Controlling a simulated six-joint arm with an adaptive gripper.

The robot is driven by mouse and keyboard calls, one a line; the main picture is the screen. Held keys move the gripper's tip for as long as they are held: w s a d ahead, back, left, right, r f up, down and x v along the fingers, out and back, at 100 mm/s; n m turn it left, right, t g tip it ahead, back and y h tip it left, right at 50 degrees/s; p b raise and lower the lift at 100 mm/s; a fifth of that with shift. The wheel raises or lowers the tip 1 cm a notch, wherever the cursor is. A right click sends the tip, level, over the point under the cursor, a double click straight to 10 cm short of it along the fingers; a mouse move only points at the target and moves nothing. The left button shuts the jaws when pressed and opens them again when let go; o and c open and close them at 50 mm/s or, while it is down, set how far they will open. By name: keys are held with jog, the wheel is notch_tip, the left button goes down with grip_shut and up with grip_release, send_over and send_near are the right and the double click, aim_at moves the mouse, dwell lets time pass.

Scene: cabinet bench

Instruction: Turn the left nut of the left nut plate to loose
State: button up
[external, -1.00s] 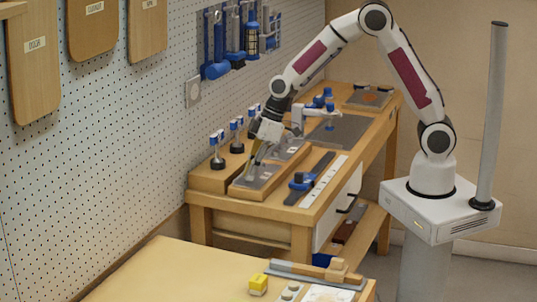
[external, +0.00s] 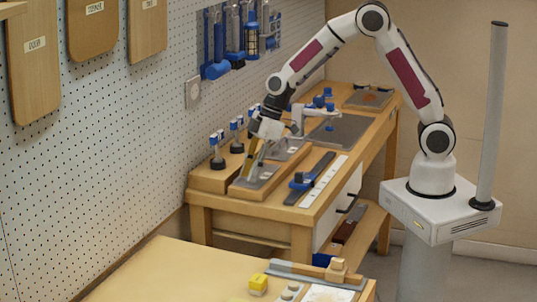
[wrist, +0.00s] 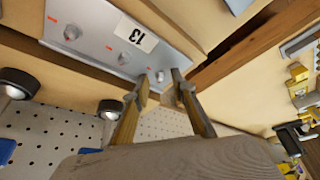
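The nut plate (wrist: 95,22) is a grey metal plate with a white label reading 13, small nuts and red marks. It sits on a wooden block, and the plate also shows in the external view (external: 266,173). A nut (wrist: 160,76) at the plate's end is close to my fingertips, and another nut (wrist: 72,32) is farther left in the wrist view. My gripper (wrist: 161,90) has its two fingers apart, with a gap between the tips. In the external view my gripper (external: 250,172) points down at the plate. Contact with the nut cannot be told.
A second plate (external: 290,146) lies farther back. A blue clamp-like tool (external: 299,183) lies on the bench's near side. The pegboard (external: 120,130) bounds the left.

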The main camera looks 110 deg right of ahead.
jog(key=shift+r, duration=0.1)
dwell(0.3)
jog(key=v, duration=1.1)
jog(key=shift+s+r, duration=0.25)
jog(key=shift+r, duration=0.1)
dwell(0.6)
jog(key=s+a+r, duration=0.3)
jog(key=s+a, duration=0.8)
jog(key=a, duration=0.1)
jog(key=s+a+r+m+t, duration=0.1)
jog(key=s+a+r, duration=0.3)
jog(key=s+a, duration=0.7)
jog(key=shift+s+a, duration=0.4)
jog(key=shift+a, duration=0.25)
